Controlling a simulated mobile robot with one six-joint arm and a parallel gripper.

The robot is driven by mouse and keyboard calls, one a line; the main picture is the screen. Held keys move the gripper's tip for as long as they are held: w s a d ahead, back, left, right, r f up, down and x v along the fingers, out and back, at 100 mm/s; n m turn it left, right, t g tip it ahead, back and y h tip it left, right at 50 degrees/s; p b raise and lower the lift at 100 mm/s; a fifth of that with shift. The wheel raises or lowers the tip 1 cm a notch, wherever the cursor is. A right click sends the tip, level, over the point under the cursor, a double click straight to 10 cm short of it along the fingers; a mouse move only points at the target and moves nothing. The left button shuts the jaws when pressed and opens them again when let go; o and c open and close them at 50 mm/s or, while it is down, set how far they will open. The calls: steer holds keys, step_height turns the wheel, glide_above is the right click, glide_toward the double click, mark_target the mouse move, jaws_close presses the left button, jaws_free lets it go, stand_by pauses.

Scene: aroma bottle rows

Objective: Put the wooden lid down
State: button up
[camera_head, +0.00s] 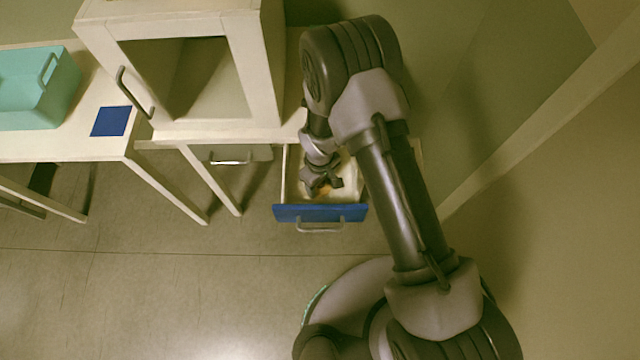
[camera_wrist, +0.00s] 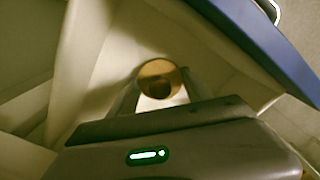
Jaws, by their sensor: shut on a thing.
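In the wrist view the wooden lid (camera_wrist: 160,80) is a small round brown piece between the tips of my gripper (camera_wrist: 155,98), which is shut on it. In the head view my gripper (camera_head: 325,187) points down into the open drawer, and only a small tan bit of the lid shows by the fingers. The drawer (camera_head: 348,192) has pale inner walls and a blue front (camera_head: 320,212) with a metal handle. I cannot tell whether the lid touches the drawer floor.
A white cabinet (camera_head: 262,60) with a framed door stands on the table beside my arm. A closed drawer (camera_head: 240,154) is left of the open one. A teal bin (camera_head: 25,95) and a blue square (camera_head: 110,121) are on the left table. The floor in front is clear.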

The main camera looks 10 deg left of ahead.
steer(key=shift+r, duration=0.1)
steer(key=o, duration=1.3)
